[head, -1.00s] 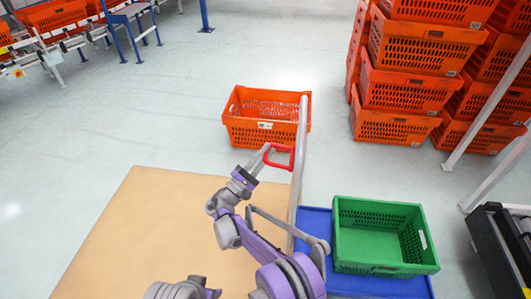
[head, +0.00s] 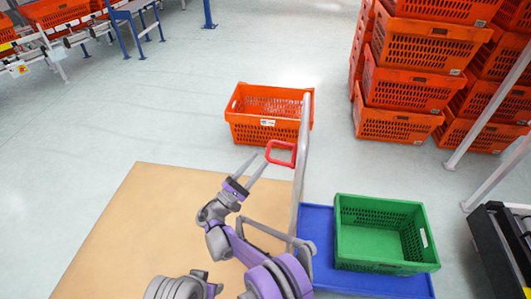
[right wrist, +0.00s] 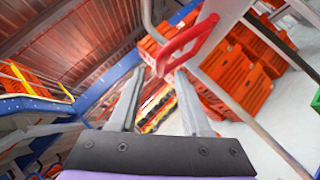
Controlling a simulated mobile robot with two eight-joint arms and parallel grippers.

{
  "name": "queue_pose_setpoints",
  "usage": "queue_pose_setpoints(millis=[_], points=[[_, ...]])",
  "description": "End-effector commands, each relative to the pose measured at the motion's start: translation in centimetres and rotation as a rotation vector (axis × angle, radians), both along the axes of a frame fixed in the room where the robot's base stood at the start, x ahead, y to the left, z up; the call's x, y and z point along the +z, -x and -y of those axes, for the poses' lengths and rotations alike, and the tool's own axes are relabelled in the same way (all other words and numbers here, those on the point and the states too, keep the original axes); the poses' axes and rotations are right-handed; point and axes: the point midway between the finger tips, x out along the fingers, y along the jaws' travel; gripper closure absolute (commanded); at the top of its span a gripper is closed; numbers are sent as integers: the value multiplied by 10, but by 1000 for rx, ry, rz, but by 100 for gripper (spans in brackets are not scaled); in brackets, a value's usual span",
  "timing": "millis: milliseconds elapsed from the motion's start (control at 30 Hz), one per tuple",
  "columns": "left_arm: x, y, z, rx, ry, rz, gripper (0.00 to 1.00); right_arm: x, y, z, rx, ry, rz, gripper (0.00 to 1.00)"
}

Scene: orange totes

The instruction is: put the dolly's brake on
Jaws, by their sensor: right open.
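The dolly has a blue deck (head: 318,222) and a tall grey handle post (head: 302,150) at its left side. A red loop lever (head: 281,152) sticks out to the left from the post. My right gripper (head: 262,160) is open and empty, its fingers pointing up toward the lever from the lower left. In the right wrist view the red lever (right wrist: 187,45) shows just beyond the fingertips (right wrist: 160,75), nearer the right finger, and not between the fingers.
A green tote (head: 385,235) stands on the dolly deck. An orange tote (head: 265,115) sits on the floor behind the post. Stacked orange totes (head: 400,80) stand at the back right. A tan board or mat (head: 135,225) lies left of the dolly.

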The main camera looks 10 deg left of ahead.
Motion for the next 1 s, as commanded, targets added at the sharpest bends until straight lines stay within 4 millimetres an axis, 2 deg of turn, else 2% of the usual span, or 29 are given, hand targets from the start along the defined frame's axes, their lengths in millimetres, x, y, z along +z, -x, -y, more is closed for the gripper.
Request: queue_pose_setpoints(millis=[100,300,1000], points=[[2,0,0,0,0,1,50,-11,17,-13,3,-1,0,52],[4,0,0,0,0,1,50,-22,33,-25,1,-1,0,52],[4,0,0,0,0,1,50,-24,36,-27,0,-1,-1,52]])
